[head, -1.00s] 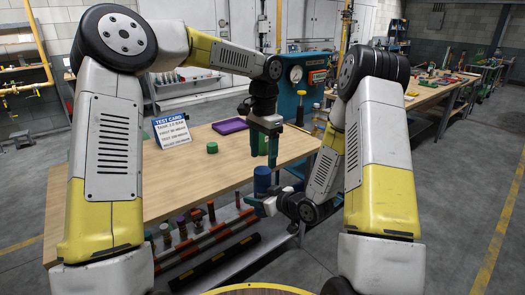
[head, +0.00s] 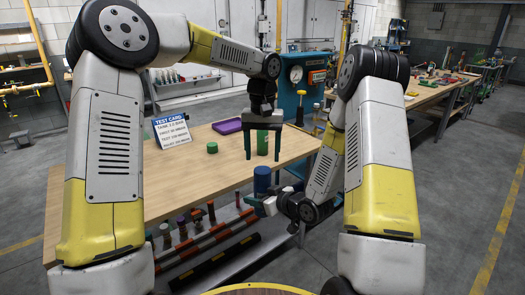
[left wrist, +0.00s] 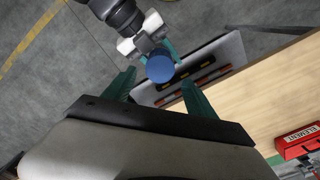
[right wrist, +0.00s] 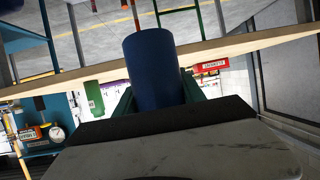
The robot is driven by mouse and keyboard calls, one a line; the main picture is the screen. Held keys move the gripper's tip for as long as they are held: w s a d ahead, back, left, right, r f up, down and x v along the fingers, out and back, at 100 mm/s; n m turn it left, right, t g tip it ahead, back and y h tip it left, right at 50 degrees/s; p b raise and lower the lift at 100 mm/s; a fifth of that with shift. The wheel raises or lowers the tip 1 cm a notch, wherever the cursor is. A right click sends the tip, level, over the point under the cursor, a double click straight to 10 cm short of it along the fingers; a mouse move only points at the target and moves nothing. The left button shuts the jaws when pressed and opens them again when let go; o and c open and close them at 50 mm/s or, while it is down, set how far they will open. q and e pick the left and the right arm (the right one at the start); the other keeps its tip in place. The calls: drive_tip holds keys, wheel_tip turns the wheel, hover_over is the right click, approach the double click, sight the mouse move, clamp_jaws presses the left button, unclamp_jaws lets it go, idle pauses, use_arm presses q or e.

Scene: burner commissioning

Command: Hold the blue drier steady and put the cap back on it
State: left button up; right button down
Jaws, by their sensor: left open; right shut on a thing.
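The blue drier (head: 262,180) is an upright blue cylinder just off the table's front edge. My right gripper (head: 259,203) is shut on it low down; the right wrist view shows the drier (right wrist: 155,70) between its fingers. My left gripper (head: 262,152) is open and empty above the drier, fingers pointing down. In the left wrist view the drier's round blue top (left wrist: 160,68) lies between and beyond the open fingers, apart from them. I cannot tell which thing is the cap; a short green cylinder (head: 212,147) stands on the table.
The wooden table (head: 180,185) also bears a purple tray (head: 228,127) and a white test card (head: 172,131). Another green cylinder (head: 262,145) shows behind my left fingers. A lower shelf holds several small parts (head: 182,227). A teal gauge panel (head: 297,85) stands behind.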

sight(263, 170)
use_arm(q)
wheel_tip(263, 170, down, 8)
drive_tip(key=shift+r, duration=0.25)
drive_tip(key=shift+c, duration=0.4)
clamp_jaws()
drive_tip(key=m, duration=0.4)
drive_tip(key=shift+m, duration=0.3)
drive_tip(key=m, duration=0.3)
drive_tip(key=shift+m, duration=0.3)
drive_tip(key=shift+o, duration=1.2)
unclamp_jaws()
wheel_tip(263, 170, up, 12)
